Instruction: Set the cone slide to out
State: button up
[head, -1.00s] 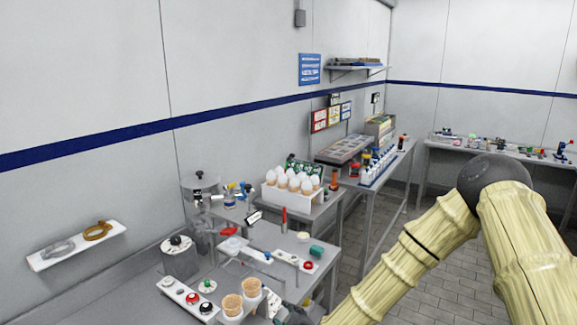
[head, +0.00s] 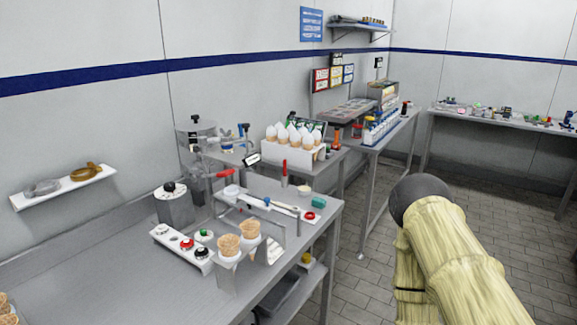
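Two wafer cones (head: 229,246) stand in a white holder near the front of the grey bench. Behind them is a low rail-like fixture (head: 285,209) with a small blue part near its left end and a red button at its right end. I cannot tell for sure which part is the cone slide, or its setting. My gripper is outside the picture. Only my pale yellow arm shows at the lower right, to the right of the bench.
A white panel with several round knobs (head: 182,244) lies left of the cones. A red upright handle (head: 284,173) stands behind the rail. A rack of white-topped cones (head: 293,150) is further back.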

aim_at(230, 194)
jog(key=k, duration=1.3)
jog(key=u, duration=0.8)
jog(key=i, duration=1.5)
jog(key=z, duration=0.3)
